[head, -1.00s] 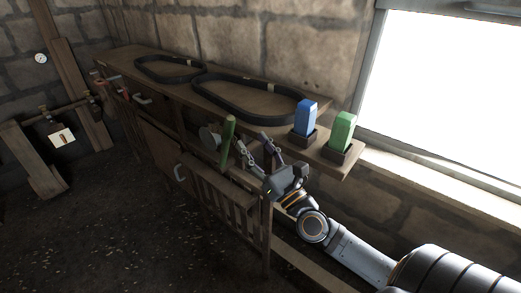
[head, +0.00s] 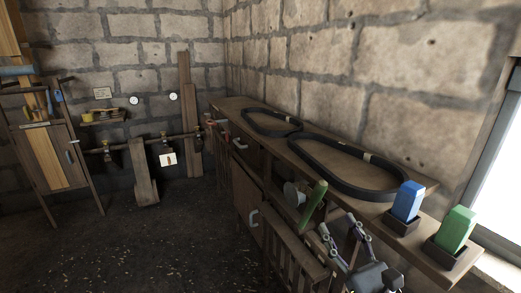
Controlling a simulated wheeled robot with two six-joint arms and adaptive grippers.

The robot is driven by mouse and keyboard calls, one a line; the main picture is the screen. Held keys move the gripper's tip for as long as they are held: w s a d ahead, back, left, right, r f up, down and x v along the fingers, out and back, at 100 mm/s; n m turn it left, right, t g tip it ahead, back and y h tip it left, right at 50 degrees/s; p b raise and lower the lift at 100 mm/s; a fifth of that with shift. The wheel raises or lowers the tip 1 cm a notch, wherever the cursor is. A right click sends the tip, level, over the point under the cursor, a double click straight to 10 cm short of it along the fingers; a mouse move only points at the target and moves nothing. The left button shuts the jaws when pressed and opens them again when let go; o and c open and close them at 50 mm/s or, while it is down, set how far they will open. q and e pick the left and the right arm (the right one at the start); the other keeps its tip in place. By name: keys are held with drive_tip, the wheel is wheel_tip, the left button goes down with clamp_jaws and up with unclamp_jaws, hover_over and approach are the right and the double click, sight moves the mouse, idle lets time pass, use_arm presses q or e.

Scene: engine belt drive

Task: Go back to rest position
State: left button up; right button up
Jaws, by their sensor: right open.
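My right gripper (head: 342,235) is at the bottom right of the head view. Its two fingers are apart with nothing visible between them. It is in front of the wooden shelf (head: 322,138), to the right of a green handle (head: 313,203). Two black belts lie flat on the shelf, a smaller far belt (head: 272,132) and a larger near belt (head: 325,180). A blue block (head: 408,200) and a green block (head: 456,228) stand upright in dark holders at the shelf's near end. My left gripper is out of view.
A grey round part (head: 291,193) is beside the green handle. A slatted wooden rack (head: 283,257) stands below the shelf front. A pipe with valves (head: 150,144) runs along the back wall, near a wooden cabinet (head: 47,160) at left. The dark floor (head: 165,243) is open.

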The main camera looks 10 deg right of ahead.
drive_tip(key=s+a+f+n+g+y, duration=0.1)
drive_tip(key=a+f+n+g+y, duration=0.45)
drive_tip(key=n, duration=0.75)
drive_tip(key=s+a+f+n+g+h, duration=0.1)
drive_tip(key=s+f+n+g+h, duration=0.15)
drive_tip(key=f+n, duration=0.4)
drive_tip(key=s+f+n+g+h, duration=0.1)
drive_tip(key=f+n+g+h, duration=0.2)
drive_tip(key=f+n, duration=0.4)
drive_tip(key=s+d+f+n+g+h, duration=0.6)
drive_tip(key=s+d+f+g, duration=0.15)
drive_tip(key=s+f, duration=0.25)
drive_tip(key=s+d+f+p, duration=0.1)
drive_tip(key=d+f, duration=0.1)
drive_tip(key=f, duration=1)
drive_tip(key=s+d+f+p, duration=0.1)
drive_tip(key=f, duration=1.1)
drive_tip(key=s+d+f+g+p, duration=0.1)
drive_tip(key=s+f+g+p, duration=0.1)
drive_tip(key=s+f, duration=1.3)
drive_tip(key=s, duration=0.3)
drive_tip(key=shift+s+d, duration=0.35)
drive_tip(key=shift+s, duration=0.05)
drive_tip(key=shift+m, duration=0.25)
drive_tip(key=shift+c, duration=0.4)
